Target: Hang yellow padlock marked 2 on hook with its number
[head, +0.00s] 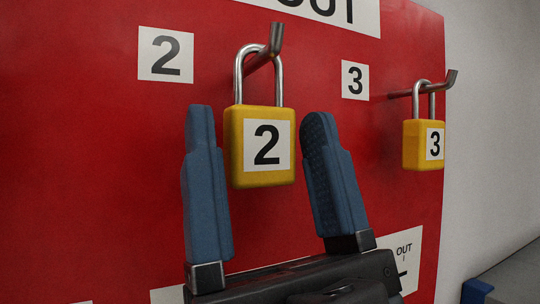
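The yellow padlock marked 2 (236,165) hangs by its steel shackle on a metal hook (276,40), which passes through the shackle and has an upturned tip. A white label with 2 (165,54) is on the red board to the left of this hook. My gripper (260,128) is open, with one blue finger on each side of the padlock. A gap shows between each finger and the padlock's body. The hook's root is partly hidden behind the shackle.
A yellow padlock marked 3 (412,146) hangs on another hook (450,80) to the right, by a label with 3 (355,80). The red board (80,190) ends at a grey wall (490,130). A blue object (477,291) shows at the lower right.

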